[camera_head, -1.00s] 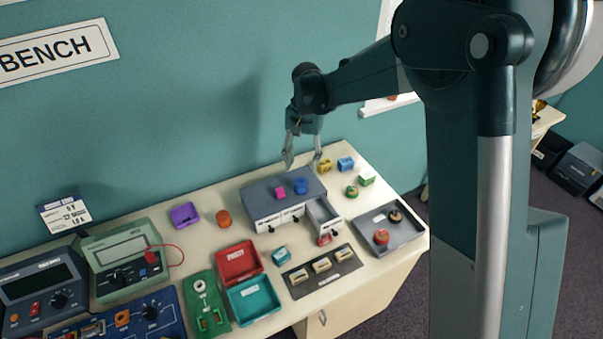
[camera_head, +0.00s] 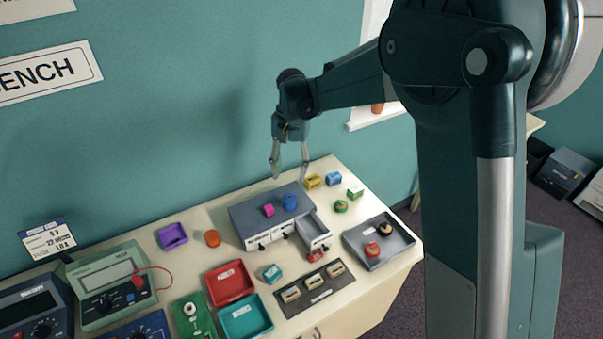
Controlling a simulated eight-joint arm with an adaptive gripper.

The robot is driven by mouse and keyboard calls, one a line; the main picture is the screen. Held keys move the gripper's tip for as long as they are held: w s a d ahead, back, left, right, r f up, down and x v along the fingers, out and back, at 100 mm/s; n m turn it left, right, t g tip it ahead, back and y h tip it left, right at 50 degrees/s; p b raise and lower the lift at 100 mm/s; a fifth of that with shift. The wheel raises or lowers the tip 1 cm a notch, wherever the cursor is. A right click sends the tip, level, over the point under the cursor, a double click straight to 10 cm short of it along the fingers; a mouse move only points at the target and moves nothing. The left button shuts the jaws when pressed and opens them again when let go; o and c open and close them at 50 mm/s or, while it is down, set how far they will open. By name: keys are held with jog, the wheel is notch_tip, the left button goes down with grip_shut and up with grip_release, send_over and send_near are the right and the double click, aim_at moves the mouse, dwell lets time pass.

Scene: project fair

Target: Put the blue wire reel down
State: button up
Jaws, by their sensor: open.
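One drawer (camera_head: 315,235) of the unit stands open at the right. A grey tray (camera_head: 350,240) holds a red and a black reel. Yellow, blue and green pieces stand behind. Red (camera_head: 212,293) and teal (camera_head: 228,330) bins stand in front. A purple tray (camera_head: 163,241) is at left.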

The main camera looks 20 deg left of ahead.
dwell(0.3)
jog(key=s+d+r+t, duration=0.1)
jog(key=s+d+r, duration=0.3)
jog(key=d, duration=0.5)
jog(key=s+d+r+t+y, duration=0.1)
jog(key=s+d+r+t, duration=0.1)
jog(key=d+r, duration=0.5)
jog(key=s+d+r+t, duration=0.1)
jog(key=s+d+r, duration=0.25)
jog(key=d, duration=0.65)
jog(key=s+d+f+t+h, duration=0.1)
jog(key=s+d+t, duration=0.4)
jog(key=s+d, duration=1.4)
jog(key=shift+s+d, duration=0.25)
jog(key=shift+d, duration=0.4)
jog(key=shift+c, duration=0.9)
